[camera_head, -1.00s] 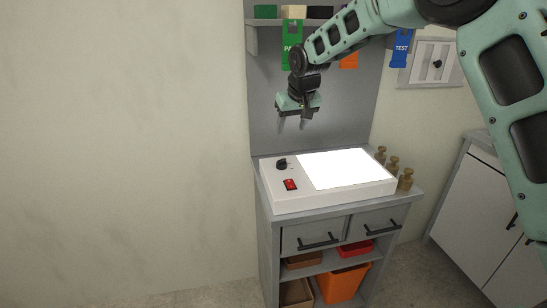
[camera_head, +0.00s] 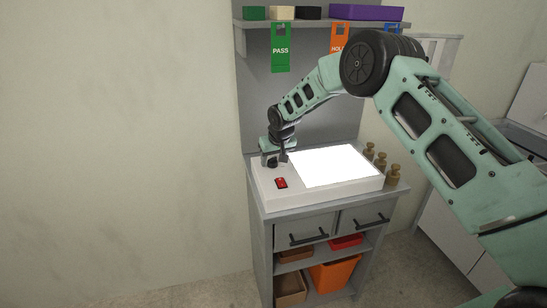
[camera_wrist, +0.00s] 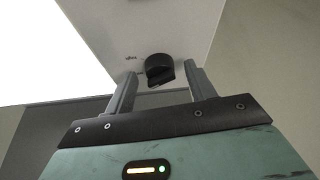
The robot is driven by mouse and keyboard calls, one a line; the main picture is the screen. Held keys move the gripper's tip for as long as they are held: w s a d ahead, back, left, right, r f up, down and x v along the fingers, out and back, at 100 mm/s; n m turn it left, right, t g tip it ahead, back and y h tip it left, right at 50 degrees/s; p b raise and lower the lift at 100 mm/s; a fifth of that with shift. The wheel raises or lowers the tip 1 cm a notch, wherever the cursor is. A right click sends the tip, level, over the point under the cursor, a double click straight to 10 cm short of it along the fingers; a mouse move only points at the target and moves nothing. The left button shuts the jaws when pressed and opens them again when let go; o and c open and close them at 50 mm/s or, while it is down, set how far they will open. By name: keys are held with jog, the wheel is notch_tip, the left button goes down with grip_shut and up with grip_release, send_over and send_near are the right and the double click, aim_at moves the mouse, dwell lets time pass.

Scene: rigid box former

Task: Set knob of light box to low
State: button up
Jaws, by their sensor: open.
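The light box (camera_head: 268,195) is a white slab with a brightly lit panel (camera_head: 335,166) on top of a grey cabinet. Its black knob (camera_wrist: 160,69) shows in the wrist view, with small unreadable marks on the white face beside it. My gripper (camera_wrist: 162,82) is open, with one finger on each side of the knob's near end; I cannot tell whether they touch it. In the head view my gripper (camera_head: 274,162) is low over the box's back left corner and largely hides the knob. A red switch (camera_head: 281,183) sits in front of it.
Several brass weights (camera_head: 391,175) stand right of the light box. A shelf (camera_head: 290,22) above holds small boxes, with a green PASS tag (camera_head: 281,48) and an orange tag (camera_head: 339,38) hanging below. Drawers and bins are under the top. The left wall side is free.

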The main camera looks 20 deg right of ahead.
jog(key=shift+w+f, duration=0.1)
jog(key=shift+f, duration=0.15)
jog(key=c, duration=1)
jog(key=shift+o, duration=0.2)
